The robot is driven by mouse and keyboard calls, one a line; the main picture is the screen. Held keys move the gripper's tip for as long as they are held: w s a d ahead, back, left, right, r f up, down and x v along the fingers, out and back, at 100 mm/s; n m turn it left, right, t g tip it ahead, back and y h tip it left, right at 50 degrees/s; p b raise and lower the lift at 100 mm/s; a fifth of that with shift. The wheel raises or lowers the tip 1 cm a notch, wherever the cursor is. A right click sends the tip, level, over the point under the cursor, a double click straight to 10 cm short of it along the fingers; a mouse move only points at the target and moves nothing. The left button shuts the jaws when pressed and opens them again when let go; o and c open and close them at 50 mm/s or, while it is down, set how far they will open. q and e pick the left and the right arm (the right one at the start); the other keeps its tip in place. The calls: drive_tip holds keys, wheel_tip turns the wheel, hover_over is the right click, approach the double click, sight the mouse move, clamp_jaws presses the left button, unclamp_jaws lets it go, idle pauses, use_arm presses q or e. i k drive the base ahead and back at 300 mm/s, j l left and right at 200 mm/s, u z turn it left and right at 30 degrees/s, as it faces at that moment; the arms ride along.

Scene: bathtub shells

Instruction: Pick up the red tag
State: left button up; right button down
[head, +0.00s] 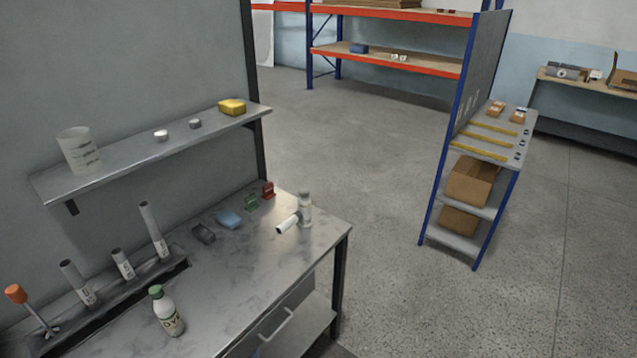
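A small red item (268,190), which looks like the red tag, stands near the back right edge of the metal workbench (260,262). A similar green item (252,202) is just to its left. Its fine detail is too small to make out. Neither of my grippers shows in the head view.
A blue item (229,219) and a dark item (203,233) lie left of the green one. A wall shelf (150,151) overhangs the bench's back. Open floor (350,150) lies beyond.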

sight(268, 189)
drive_tip(key=i+l+z, duration=0.35)
drive_tip(key=i, duration=0.2)
drive_tip(key=i+l+z, duration=0.25)
drive_tip(key=i+z, duration=0.15)
drive_tip(key=i, duration=0.15)
drive_tip(key=i+z, duration=0.35)
drive_tip(key=i, duration=0.25)
drive_tip(key=i+u, duration=0.25)
drive_tip(key=i, duration=0.2)
drive_tip(key=i+u, duration=0.25)
drive_tip(key=i, duration=0.25)
drive_tip(key=i+l+u, duration=0.25)
drive_tip(key=i, duration=0.2)
drive_tip(key=i+l+u, duration=0.25)
drive_tip(key=i, duration=0.2)
drive_tip(key=i+j+u, duration=0.1)
drive_tip(key=u, duration=0.35)
drive_tip(key=i+u, duration=0.35)
drive_tip(key=u, duration=0.15)
drive_tip(key=i+u, duration=0.25)
drive_tip(key=u, duration=0.2)
drive_tip(key=i+l+u, duration=0.15)
drive_tip(key=u, duration=0.35)
drive_tip(key=i+l+u, duration=0.25)
drive_tip(key=u, duration=0.2)
